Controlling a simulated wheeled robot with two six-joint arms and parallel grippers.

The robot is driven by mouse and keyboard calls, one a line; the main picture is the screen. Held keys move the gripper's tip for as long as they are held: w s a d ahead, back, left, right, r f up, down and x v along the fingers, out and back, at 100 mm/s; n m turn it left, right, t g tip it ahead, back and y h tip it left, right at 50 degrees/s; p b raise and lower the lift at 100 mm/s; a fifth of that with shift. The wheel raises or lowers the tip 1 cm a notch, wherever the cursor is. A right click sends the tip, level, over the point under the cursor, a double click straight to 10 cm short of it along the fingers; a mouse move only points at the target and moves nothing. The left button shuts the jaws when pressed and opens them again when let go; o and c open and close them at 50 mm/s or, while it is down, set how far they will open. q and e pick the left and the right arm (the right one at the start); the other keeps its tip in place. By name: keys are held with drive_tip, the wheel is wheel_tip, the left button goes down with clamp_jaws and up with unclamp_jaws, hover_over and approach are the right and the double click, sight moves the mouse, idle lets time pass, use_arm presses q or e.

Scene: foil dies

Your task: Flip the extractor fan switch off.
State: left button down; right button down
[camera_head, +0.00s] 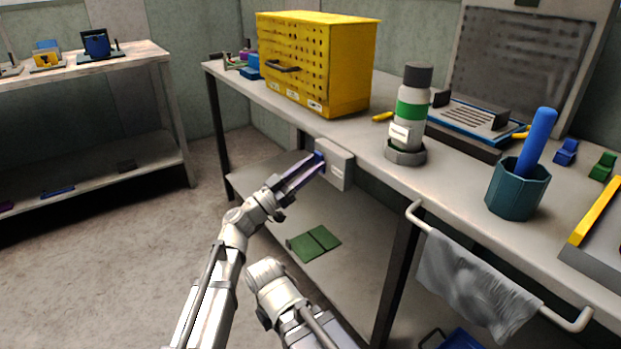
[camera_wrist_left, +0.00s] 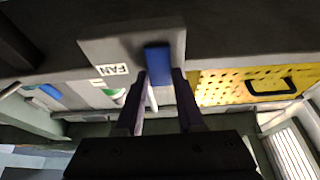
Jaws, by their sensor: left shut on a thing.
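The fan switch is a pale grey box (camera_head: 340,165) fixed to the front edge of the workbench. Its blue lever (camera_head: 319,156) stands out from the box. In the left wrist view, which looks upside down, the box (camera_wrist_left: 110,45) carries a label reading FAN, and the blue lever (camera_wrist_left: 157,60) shows between the fingers. My left gripper (camera_head: 312,164) reaches up to the switch from the lower left, with its two dark purple fingers (camera_wrist_left: 160,85) shut on the lever. The lever's tip is partly hidden by the fingers. My right gripper is not in view.
A yellow perforated cabinet (camera_head: 350,66), a green-banded bottle (camera_head: 410,112) and a teal cup (camera_head: 517,190) with a blue handle stand on the bench (camera_head: 375,165). A grey cloth (camera_head: 470,285) hangs from a front rail. Green sheets (camera_head: 314,243) lie on the lower shelf. Floor left is clear.

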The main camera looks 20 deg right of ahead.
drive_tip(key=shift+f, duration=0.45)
use_arm(q)
drive_tip(key=c, duration=0.5)
unclamp_jaws()
drive_tip(key=shift+a+f, duration=0.1)
drive_tip(key=shift+f, duration=0.05)
drive_tip(key=b+v, duration=0.3)
drive_tip(key=v, duration=0.4)
drive_tip(key=shift+s+a+f, duration=0.15)
drive_tip(key=shift+a+f, duration=0.05)
drive_tip(key=shift+a, duration=0.05)
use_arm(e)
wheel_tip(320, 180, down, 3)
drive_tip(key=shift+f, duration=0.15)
use_arm(q)
drive_tip(key=shift+f, duration=0.1)
